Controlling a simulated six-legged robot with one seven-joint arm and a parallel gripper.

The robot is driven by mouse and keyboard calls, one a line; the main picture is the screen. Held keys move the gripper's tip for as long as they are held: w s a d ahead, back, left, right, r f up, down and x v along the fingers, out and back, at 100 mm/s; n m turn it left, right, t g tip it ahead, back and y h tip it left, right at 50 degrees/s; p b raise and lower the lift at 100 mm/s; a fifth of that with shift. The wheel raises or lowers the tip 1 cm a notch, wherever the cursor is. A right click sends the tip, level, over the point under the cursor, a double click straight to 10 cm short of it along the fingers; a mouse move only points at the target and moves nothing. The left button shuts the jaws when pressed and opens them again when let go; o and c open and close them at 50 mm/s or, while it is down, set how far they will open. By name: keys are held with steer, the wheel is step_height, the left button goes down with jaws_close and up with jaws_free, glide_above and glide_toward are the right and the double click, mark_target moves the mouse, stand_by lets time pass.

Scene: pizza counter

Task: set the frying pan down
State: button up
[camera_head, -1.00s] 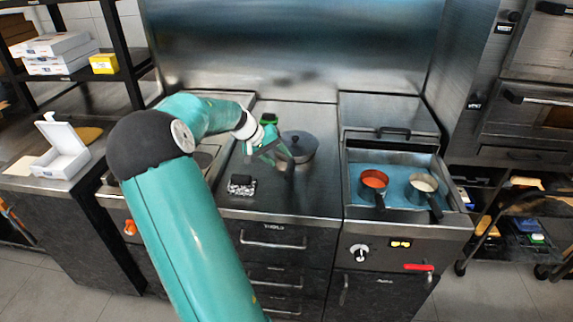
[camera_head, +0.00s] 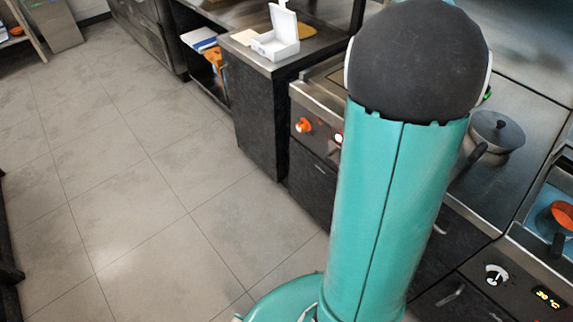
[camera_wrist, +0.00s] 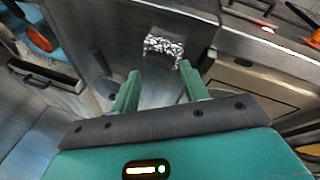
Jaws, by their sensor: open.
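The frying pan (camera_head: 499,131), dark grey with a knobbed lid-like top, rests upright on the steel counter (camera_head: 510,185) at the right of the head view. Its dark handle points down-left, partly behind my arm. In the wrist view, a grey rounded shape (camera_wrist: 106,88) left of my fingers looks like part of the pan, partly hidden. My gripper (camera_wrist: 161,70) is open, with two green fingers apart and nothing between them. In the head view my gripper is hidden behind my arm.
A black-and-white block (camera_wrist: 163,46) lies on the counter beyond my fingertips. An open white box (camera_head: 278,38) stands on the left counter. The tiled floor (camera_head: 130,170) at left is clear.

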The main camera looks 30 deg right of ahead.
steer(key=w+a+r+n+t+y, duration=0.1)
steer(key=w+a+r+n+t, duration=0.15)
steer(key=a, duration=1.05)
steer(key=w+a+r+n+t+y, duration=0.1)
steer(key=a+r+n+t, duration=0.15)
steer(key=a, duration=0.95)
steer(key=s+a+n+t+y, duration=0.1)
steer(key=s+a+n, duration=0.1)
steer(key=a, duration=0.7)
steer(key=s+a+r+n+t, duration=0.1)
steer(key=s+a+n, duration=0.2)
steer(key=s+a, duration=0.2)
steer(key=a, duration=0.3)
steer(key=shift+s+a+n+y, duration=0.3)
steer(key=shift+a+y, duration=0.05)
steer(key=shift+y, duration=0.05)
steer(key=shift+d, duration=0.1)
